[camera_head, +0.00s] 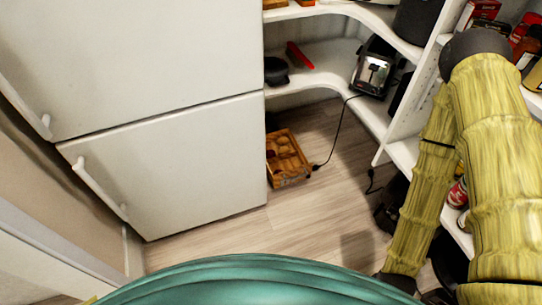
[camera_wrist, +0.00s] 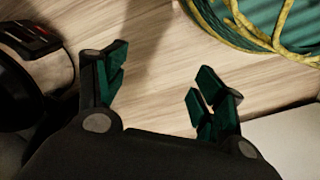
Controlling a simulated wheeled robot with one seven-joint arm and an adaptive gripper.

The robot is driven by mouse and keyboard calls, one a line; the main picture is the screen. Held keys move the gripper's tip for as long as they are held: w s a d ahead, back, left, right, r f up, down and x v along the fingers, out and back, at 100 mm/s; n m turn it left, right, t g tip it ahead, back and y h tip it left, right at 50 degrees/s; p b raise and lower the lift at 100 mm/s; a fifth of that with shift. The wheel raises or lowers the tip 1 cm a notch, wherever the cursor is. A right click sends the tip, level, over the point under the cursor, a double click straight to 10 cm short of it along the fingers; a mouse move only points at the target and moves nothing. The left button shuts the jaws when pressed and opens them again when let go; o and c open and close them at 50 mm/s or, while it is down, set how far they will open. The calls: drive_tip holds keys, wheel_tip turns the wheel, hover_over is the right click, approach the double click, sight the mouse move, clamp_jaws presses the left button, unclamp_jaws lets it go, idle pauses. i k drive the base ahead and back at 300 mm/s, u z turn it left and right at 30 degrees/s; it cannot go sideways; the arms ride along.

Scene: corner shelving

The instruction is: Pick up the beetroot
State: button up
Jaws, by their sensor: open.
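I cannot make out a beetroot in either view. My gripper (camera_wrist: 160,78) shows in the wrist view with its two dark green fingers spread apart. Nothing is between the fingers, only pale wooden floor beyond them. In the head view my yellow arm comes down at the right, and I cannot clearly make out the gripper there.
A white fridge (camera_head: 150,150) fills the left. A wooden crate (camera_head: 290,181) with brownish contents sits on the floor beside it. White corner shelves (camera_head: 325,80) hold a toaster (camera_head: 373,72). A black cord crosses the floor. A dark object with red (camera_wrist: 30,38) lies at the wrist view's left.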

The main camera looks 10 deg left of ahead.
sight(270, 154)
drive_tip(key=z, duration=0.5)
drive_tip(key=k, duration=0.6)
drive_tip(key=z, duration=0.35)
drive_tip(key=i, duration=0.7)
drive_tip(key=u, duration=1.2)
drive_tip(key=i, duration=0.65)
drive_tip(key=u, duration=0.7)
